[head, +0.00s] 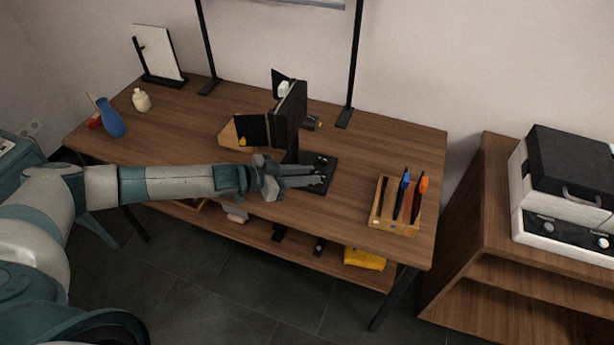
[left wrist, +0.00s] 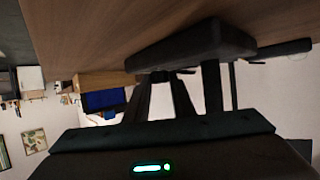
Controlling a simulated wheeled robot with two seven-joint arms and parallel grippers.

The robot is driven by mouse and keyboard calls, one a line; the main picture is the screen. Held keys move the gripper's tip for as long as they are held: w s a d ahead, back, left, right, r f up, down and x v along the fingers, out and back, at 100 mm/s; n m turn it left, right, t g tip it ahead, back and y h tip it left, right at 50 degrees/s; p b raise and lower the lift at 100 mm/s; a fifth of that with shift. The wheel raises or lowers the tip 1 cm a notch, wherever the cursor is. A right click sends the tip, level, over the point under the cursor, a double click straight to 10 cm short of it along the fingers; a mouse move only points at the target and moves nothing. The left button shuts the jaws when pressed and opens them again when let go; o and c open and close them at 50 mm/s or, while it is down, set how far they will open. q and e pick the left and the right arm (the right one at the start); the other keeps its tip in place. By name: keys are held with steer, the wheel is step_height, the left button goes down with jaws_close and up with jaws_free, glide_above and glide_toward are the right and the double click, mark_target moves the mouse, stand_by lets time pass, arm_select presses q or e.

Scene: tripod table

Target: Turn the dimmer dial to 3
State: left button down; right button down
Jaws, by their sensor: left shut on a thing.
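A flat black base (head: 326,160) lies on the wooden table in the head view, with small light spots on its top. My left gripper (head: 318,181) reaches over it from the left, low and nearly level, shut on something. The dial itself is hidden by the fingers, and no number or pointer can be read. In the left wrist view, turned upside down, a dark block (left wrist: 190,45) sits against the brown tabletop. My left fingers (left wrist: 163,80) meet this block. My right gripper is in neither view.
A black panelled object (head: 290,112) stands just behind my gripper. A wooden holder (head: 393,219) with upright tools is to the right. A blue vase (head: 110,118) and cream bottle (head: 141,100) stand at the left. The tabletop's right rear is clear.

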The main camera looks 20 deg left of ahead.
arm_select(q)
steer(key=shift+w+a+m+g+h, duration=0.1)
steer(key=shift+w+m+g+h, duration=0.1)
steer(key=shift+m+g+h, duration=0.4)
steer(key=shift+w+m+g, duration=0.1)
steer(key=shift+m+g, duration=0.3)
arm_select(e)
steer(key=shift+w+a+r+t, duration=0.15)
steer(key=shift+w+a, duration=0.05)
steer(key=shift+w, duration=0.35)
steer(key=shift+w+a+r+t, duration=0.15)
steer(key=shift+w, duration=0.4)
arm_select(q)
steer(key=shift+m+h, duration=0.3)
steer(key=shift+m, duration=0.1)
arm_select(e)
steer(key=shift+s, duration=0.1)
arm_select(q)
steer(key=shift+w+a+m+g+h, duration=0.15)
steer(key=shift+m+g+h, duration=0.45)
steer(key=shift+g, duration=0.5)
steer(key=shift+m+g, duration=0.3)
steer(key=shift+m, duration=0.1)
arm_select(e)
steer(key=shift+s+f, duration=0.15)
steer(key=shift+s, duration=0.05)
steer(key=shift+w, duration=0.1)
